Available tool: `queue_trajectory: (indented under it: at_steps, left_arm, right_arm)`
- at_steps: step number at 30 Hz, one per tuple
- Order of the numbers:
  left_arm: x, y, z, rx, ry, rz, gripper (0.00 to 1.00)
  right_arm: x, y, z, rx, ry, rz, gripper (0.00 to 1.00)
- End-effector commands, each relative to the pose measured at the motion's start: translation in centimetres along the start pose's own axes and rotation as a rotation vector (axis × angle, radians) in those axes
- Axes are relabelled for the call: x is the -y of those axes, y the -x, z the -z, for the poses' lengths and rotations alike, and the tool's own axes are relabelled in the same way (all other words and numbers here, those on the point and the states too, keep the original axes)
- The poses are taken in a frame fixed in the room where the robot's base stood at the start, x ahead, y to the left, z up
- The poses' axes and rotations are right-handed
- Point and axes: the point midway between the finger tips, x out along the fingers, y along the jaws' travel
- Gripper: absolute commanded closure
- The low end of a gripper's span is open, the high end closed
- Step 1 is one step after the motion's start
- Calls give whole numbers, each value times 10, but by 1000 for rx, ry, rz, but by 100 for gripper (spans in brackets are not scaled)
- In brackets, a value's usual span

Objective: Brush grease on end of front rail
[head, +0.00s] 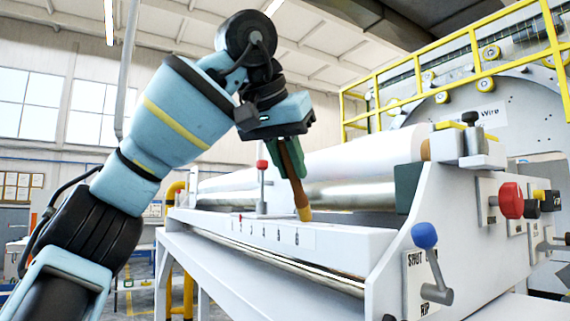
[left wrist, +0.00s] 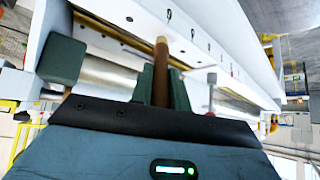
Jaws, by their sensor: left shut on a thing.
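My left gripper (head: 290,170) reaches in from the upper left, its green fingers shut on a brush (head: 303,208). The brush has a brown handle and a yellowish tip that points down. The tip is close over the white numbered front beam (head: 345,240) of the machine; I cannot tell whether it touches. A thin metal front rail (head: 290,269) runs along below this beam. In the left wrist view the brush (left wrist: 161,62) stands out between the fingers (left wrist: 162,92), and the numbered beam (left wrist: 205,45) is beyond it. My right gripper is not in view.
A shiny roller (head: 345,194) lies behind the beam. A red-topped lever (head: 262,185) stands left of the brush. To the right are a blue-knobbed lever (head: 425,236), a dark green block (head: 407,187) and a red knob (head: 511,200). Open air surrounds my gripper on the left.

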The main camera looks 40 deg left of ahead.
Motion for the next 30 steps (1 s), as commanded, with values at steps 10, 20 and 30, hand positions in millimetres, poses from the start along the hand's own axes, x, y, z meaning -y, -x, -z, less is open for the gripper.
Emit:
queue_trajectory:
  at_steps: [10, 20, 30]
  left_arm:
    - [-10, 4, -4, -2, -3, 0, 100]
    - [-28, 10, -12, -1, -1, 0, 100]
    - [-35, 12, -15, -1, 0, 0, 100]
  right_arm:
    - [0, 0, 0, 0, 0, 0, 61]
    - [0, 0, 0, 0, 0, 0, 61]
    - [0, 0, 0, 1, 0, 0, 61]
